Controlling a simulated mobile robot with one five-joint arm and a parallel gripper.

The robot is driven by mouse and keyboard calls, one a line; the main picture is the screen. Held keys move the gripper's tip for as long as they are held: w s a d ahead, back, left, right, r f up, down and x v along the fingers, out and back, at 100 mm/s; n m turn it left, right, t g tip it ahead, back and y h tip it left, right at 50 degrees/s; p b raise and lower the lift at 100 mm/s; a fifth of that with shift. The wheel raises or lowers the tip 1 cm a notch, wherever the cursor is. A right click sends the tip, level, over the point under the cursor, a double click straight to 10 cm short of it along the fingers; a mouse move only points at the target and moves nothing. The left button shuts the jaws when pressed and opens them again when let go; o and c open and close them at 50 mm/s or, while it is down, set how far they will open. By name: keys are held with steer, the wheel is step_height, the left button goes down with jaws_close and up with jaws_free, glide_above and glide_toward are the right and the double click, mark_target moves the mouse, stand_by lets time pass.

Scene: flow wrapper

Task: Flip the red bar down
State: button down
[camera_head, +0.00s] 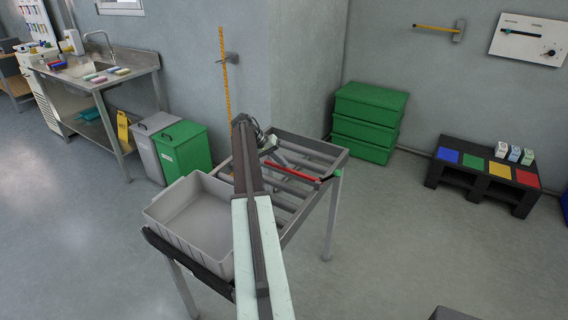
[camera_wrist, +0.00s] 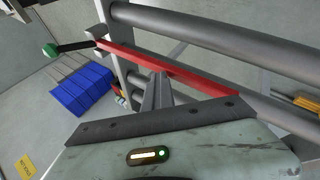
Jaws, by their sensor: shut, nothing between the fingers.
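The red bar (camera_head: 292,171) lies at a slant above the grey rollers of the frame, at its right part. In the wrist view the red bar (camera_wrist: 170,66) runs from a bracket at upper left down to the right. A dark lever with a green knob (camera_wrist: 50,50) sticks out past the bracket; the green knob (camera_head: 337,173) also shows in the head view. My gripper (camera_wrist: 158,78) is shut and empty, its fingertips close to the bar's middle; I cannot tell whether they touch it. In the head view my arm hides part of the frame.
A grey bin (camera_head: 165,210) sits at the left end of the roller frame (camera_head: 290,235). Green crates (camera_head: 368,118) are stacked behind it. A low dark stand with coloured squares (camera_head: 484,170) is at the right. Open floor lies right of the frame.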

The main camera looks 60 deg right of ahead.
steer(key=shift+s+a+f, duration=0.15)
steer(key=shift+a+f, duration=0.2)
steer(key=shift+f, duration=0.2)
steer(key=shift+r, duration=0.1)
steer(key=p+v, duration=0.6)
steer(key=v, duration=0.2)
steer(key=shift+d+r+p, duration=0.25)
steer(key=shift+p, duration=0.05)
